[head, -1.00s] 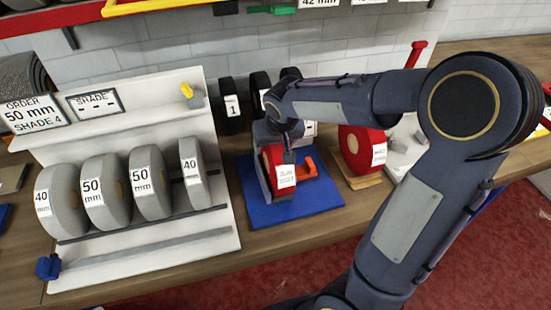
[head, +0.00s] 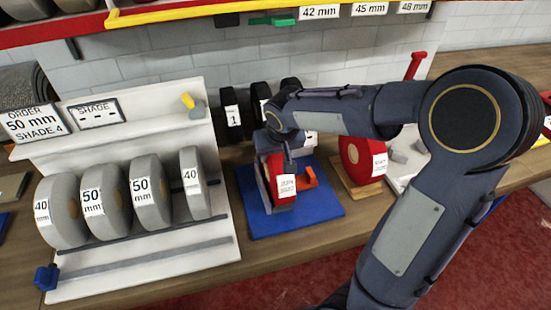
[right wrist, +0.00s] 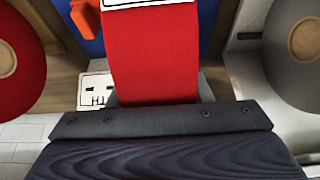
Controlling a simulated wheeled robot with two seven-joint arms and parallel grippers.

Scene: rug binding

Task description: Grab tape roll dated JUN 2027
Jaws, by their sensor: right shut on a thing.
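A red tape roll (head: 274,178) with a white label stands on the blue mat (head: 320,205) in the head view. Its label is hard to read now but read JUN 2027 a second ago. My right gripper (head: 281,160) comes down on this roll from above and is shut on it. In the right wrist view the red roll (right wrist: 152,55) fills the middle, in front of the gripper, with its label cut off at the top. I cannot tell whether the roll is clear of its grey holder. My left gripper is not in view.
Another red roll (head: 352,160) stands on a wooden base to the right. Several grey rolls labelled 40 and 50 mm stand on the white rack (head: 215,235) at left. Black rolls (head: 231,115) stand behind. An orange part (head: 309,177) sits beside the held roll.

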